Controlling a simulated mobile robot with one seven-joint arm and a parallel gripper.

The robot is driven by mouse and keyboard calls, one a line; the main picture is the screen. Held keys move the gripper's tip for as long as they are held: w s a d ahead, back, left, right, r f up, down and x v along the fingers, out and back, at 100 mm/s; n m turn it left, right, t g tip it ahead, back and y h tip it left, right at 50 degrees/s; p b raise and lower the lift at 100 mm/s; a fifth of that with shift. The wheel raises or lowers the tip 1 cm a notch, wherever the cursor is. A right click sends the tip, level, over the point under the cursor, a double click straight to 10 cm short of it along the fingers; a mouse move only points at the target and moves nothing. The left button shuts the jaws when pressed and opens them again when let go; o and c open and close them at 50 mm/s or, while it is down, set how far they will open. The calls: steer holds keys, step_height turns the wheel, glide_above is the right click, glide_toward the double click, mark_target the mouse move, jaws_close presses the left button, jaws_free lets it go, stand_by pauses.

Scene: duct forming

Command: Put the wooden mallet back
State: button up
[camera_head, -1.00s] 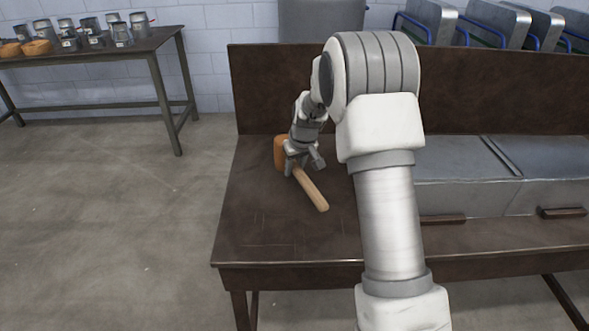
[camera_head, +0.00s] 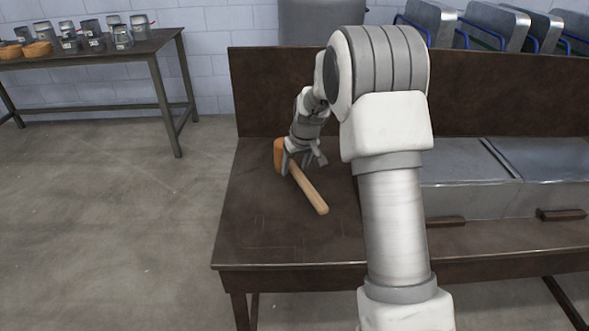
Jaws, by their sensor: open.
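The wooden mallet (camera_head: 309,190) lies on the left part of the dark brown workbench (camera_head: 262,222). Its orange-brown head is at the far left end and its pale handle slants toward the front right. My gripper (camera_head: 303,168) is open at the mallet's head end, with one finger beside the head and the other to the right of the handle. My arm comes in from the right and hides part of the bench. I cannot tell whether the fingers touch the mallet.
Metal duct pieces (camera_head: 470,185) sit on the bench right of my arm. A raised back panel (camera_head: 275,90) runs along the bench's rear. The bench's front left is clear.

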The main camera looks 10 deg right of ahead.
mark_target(301, 176)
steer(key=a+p+v, duration=0.1)
steer(key=v, duration=0.9)
steer(key=s+a+r, duration=0.1)
steer(key=s+r, duration=1)
steer(key=s, duration=0.4)
steer(key=s+m+t, duration=0.1)
steer(key=s+m, duration=0.1)
steer(key=s, duration=1.7)
steer(key=shift+a+f+h, duration=0.25)
steer(key=shift+a+h, duration=0.1)
steer(key=shift+h, duration=0.05)
step_height(301, 176, up, 10)
steer(key=p, duration=1)
steer(key=shift+c, duration=1)
